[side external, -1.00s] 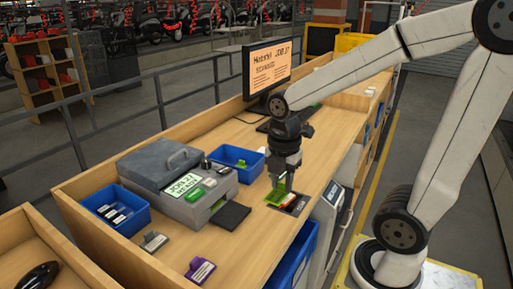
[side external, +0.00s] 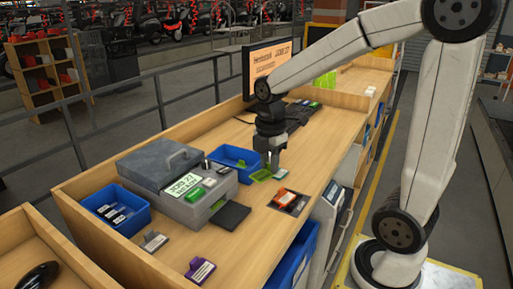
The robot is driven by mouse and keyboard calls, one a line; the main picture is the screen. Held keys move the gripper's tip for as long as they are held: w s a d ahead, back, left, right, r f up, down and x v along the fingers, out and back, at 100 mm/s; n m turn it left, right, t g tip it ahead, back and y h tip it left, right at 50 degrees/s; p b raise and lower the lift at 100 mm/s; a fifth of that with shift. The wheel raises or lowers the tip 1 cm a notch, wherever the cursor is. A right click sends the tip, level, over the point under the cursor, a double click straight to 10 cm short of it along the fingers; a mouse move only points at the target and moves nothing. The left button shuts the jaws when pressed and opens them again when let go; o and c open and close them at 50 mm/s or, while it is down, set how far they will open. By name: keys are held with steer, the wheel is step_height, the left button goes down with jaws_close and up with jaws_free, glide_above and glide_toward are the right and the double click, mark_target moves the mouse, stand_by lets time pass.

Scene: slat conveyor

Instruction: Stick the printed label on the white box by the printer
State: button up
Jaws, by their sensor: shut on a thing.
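My gripper (side external: 273,167) points down over the bench, right of the blue bin beside the printer. It is shut on a green piece (side external: 261,175), held low near the bench top; I cannot tell whether the piece touches it. I cannot make out a white box or a printed label in this view.
A black holder (side external: 290,208) with an orange and white piece lies at the bench's front edge. Blue bins stand left (side external: 117,220) and right (side external: 231,152) of the printer. Purple (side external: 200,271) and grey (side external: 155,241) pieces lie in front. A monitor (side external: 268,66) stands behind.

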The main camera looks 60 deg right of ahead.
steer(key=w+d+f+m, duration=0.1)
steer(key=w+d+m, duration=0.3)
steer(key=d, duration=0.5)
steer(key=w+d+f+m, duration=0.2)
steer(key=w+d+m, duration=0.2)
steer(key=d, duration=0.5)
steer(key=w+d+f+m, duration=0.1)
steer(key=w+d+m, duration=0.4)
steer(key=d, duration=0.4)
steer(key=shift+w+f+m, duration=0.1)
steer(key=shift+f+m, duration=0.3)
steer(key=shift+m, duration=0.1)
steer(key=shift+f, duration=0.25)
steer(key=shift+f, duration=2.85)
steer(key=shift+a+f, duration=0.1)
steer(key=shift+f, duration=0.5)
stand_by(0.6)
steer(key=o, duration=0.8)
steer(key=shift+c, duration=0.2)
